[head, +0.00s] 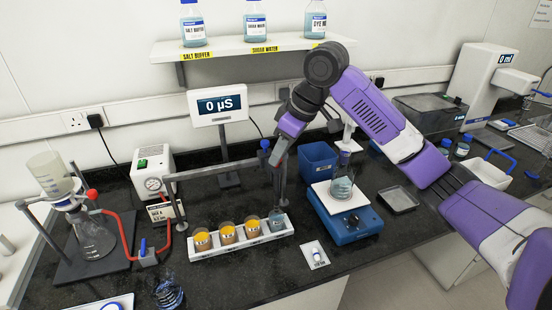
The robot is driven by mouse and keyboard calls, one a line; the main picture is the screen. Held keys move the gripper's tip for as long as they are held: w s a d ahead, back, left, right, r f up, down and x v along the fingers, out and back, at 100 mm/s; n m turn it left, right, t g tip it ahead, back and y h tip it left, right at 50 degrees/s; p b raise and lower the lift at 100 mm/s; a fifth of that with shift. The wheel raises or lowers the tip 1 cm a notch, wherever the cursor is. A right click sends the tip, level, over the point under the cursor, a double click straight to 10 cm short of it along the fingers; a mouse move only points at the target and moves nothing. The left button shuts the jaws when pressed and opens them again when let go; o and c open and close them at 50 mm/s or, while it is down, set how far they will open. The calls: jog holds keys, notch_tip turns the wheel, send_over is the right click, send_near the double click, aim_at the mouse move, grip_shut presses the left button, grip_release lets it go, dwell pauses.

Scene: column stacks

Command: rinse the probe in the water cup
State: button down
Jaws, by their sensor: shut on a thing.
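My gripper (279,166) points down above the right end of a white rack (240,240). It is shut on a thin grey probe (279,193), partly hidden by the fingers, which hangs roughly upright. The water cup (277,221), bluish and clear, stands at the rack's right end. The probe's lower end is over or inside this cup; I cannot tell how deep. Three cups with orange-yellow contents (227,232) stand in the rack to its left.
A metal frame (215,169) with a blue knob stands behind the rack. The meter (220,107) reads 0 µS. A blue stirrer (345,223) with a beaker (342,187) stands to the right. A flask stand (90,235) is at left. A small white card (314,254) lies in front.

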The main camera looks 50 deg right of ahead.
jog(key=shift+r, duration=0.4)
jog(key=c, duration=1.5)
grip_release()
jog(key=shift+o, duration=0.2)
jog(key=shift+r, duration=0.1)
jog(key=b+v, duration=0.1)
jog(key=v, duration=0.6)
jog(key=shift+r, duration=0.25)
jog(key=shift+s, duration=0.1)
